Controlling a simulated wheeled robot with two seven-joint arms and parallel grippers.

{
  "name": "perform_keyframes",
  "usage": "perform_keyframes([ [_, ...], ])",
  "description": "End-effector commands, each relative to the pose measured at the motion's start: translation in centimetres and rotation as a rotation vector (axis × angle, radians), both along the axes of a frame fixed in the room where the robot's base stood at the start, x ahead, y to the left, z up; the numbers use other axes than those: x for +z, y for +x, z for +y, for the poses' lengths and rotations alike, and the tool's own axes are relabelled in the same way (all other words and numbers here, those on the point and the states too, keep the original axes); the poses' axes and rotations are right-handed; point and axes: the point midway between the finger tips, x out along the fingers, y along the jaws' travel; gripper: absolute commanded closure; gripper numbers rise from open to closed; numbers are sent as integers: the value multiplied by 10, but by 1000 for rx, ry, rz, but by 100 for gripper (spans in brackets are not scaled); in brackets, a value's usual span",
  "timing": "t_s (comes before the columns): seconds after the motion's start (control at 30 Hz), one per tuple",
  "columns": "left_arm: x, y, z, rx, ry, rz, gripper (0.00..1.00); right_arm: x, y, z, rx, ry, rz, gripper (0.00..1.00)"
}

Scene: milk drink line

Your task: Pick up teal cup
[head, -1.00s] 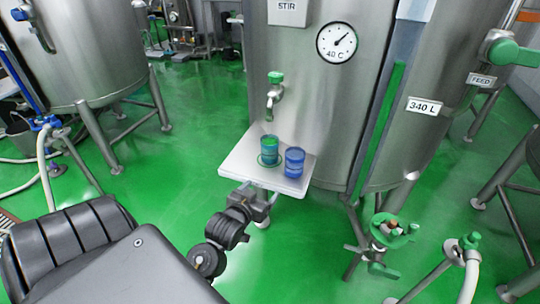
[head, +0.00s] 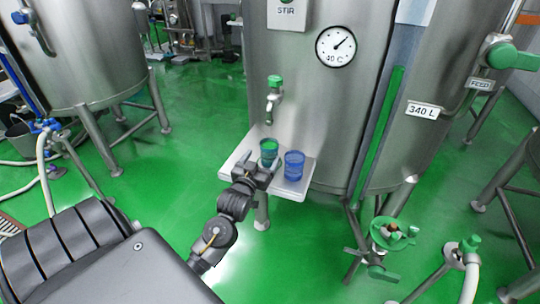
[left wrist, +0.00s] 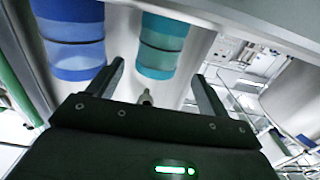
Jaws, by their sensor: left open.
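The teal cup (head: 268,147) stands upright on the white shelf (head: 296,187) under the tank's tap, at the left of a blue cup (head: 294,165). My left gripper (head: 264,171) is open at the near side of the teal cup and hides its lower part in the head view. In the left wrist view, the teal cup (left wrist: 163,45) shows ahead, between the lines of the two open fingers (left wrist: 157,85). The blue cup (left wrist: 75,38) is there outside the left finger. My right gripper is not in view.
A large steel tank (head: 312,95) with a green-handled tap (head: 273,98) stands right behind the shelf. The blue cup is close to the teal one. A green-topped valve (head: 393,233) is at the lower right. Green floor is open at the left.

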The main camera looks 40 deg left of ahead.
Motion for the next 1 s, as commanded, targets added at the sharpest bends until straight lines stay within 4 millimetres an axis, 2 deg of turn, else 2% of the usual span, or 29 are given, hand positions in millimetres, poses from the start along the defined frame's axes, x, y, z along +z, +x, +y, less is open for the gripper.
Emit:
perform_keyframes([
  [0.07,0,3,1,0,0,0,21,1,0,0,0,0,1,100],
  [0.4,-2,46,12,0,-1,0,21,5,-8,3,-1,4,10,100],
  [0.7,-3,50,14,0,-1,1,21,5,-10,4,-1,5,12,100],
  [1.0,-3,50,13,0,-1,1,61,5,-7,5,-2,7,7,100],
])
